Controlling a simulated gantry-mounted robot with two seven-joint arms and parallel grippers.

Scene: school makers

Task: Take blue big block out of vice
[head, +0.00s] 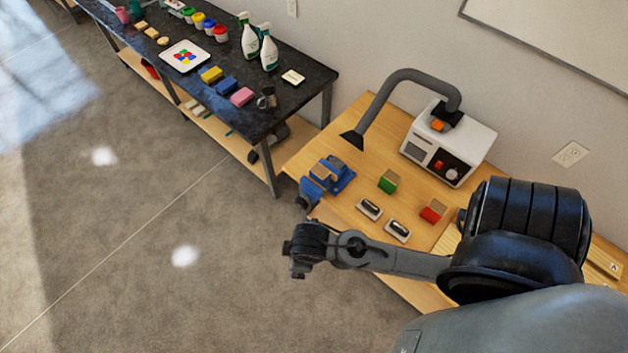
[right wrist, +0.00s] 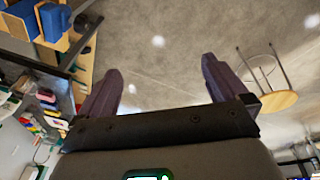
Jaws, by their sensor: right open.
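The blue vice (head: 342,180) is at the left edge of the wooden workbench in the head view. A blue block with a wood-coloured top (head: 321,171) sits between its jaws. Blue parts (right wrist: 53,20) show at the upper left of the right wrist view; I cannot tell block from vice there. My right gripper (head: 299,250) is over the floor, in front of the vice and apart from it. In the right wrist view its two fingers (right wrist: 161,66) are spread with nothing between them. My left gripper is not in view.
On the workbench (head: 345,212) are a green block (head: 388,181), a red block (head: 433,211), two small dark-topped items and a white machine (head: 448,143) with a grey hose (head: 385,92). A dark table (head: 300,95) holds paints, sponges and spray bottles. Open floor lies left.

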